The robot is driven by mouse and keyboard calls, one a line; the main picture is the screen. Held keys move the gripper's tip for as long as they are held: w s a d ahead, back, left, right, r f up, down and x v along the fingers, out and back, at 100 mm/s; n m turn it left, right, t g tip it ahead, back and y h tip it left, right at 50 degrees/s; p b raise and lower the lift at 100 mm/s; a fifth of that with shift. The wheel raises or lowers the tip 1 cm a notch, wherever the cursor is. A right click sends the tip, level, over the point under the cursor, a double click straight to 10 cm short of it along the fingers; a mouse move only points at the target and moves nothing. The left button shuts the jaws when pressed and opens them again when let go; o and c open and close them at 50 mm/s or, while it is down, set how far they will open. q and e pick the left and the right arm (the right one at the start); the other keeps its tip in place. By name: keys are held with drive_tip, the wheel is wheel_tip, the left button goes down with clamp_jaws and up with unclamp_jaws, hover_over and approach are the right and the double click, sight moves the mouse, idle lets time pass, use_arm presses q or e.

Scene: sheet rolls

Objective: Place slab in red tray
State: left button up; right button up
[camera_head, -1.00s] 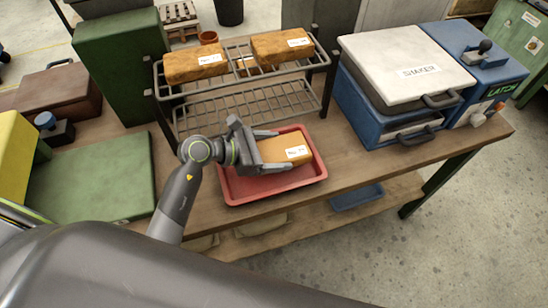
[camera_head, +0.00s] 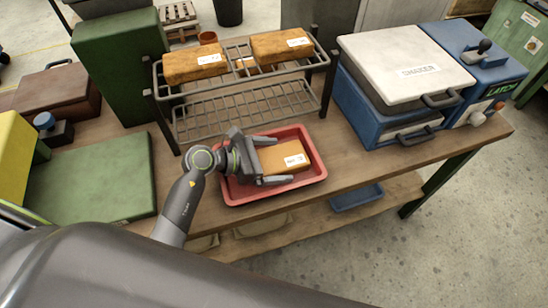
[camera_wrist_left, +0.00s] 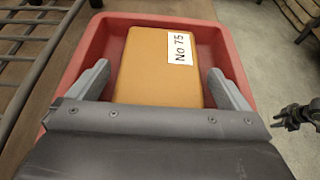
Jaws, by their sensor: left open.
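An orange-brown slab (camera_head: 286,158) with a white label lies in the red tray (camera_head: 232,193) on the bench. In the left wrist view the slab (camera_wrist_left: 158,80) bears the label "No 75" and lies inside the walls of the red tray (camera_wrist_left: 240,80). My left gripper (camera_head: 266,160) is open, with its fingers at the left part of the slab. In the wrist view its fingers (camera_wrist_left: 158,90) stand on either side of the slab, with gaps between. The gripper body hides the near end of the slab.
A wire rack (camera_head: 245,104) behind the tray holds several similar slabs on its upper shelf. A green board (camera_head: 90,180) lies to the left. Bare bench top lies right of the tray.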

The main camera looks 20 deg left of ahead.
use_arm(q)
drive_tip(key=shift+r, duration=0.15)
drive_tip(key=b+v, duration=0.1)
drive_tip(key=v, duration=0.9)
drive_tip(key=shift+s+a, duration=0.15)
drive_tip(key=shift+a, duration=0.05)
drive_tip(key=shift+v, duration=0.75)
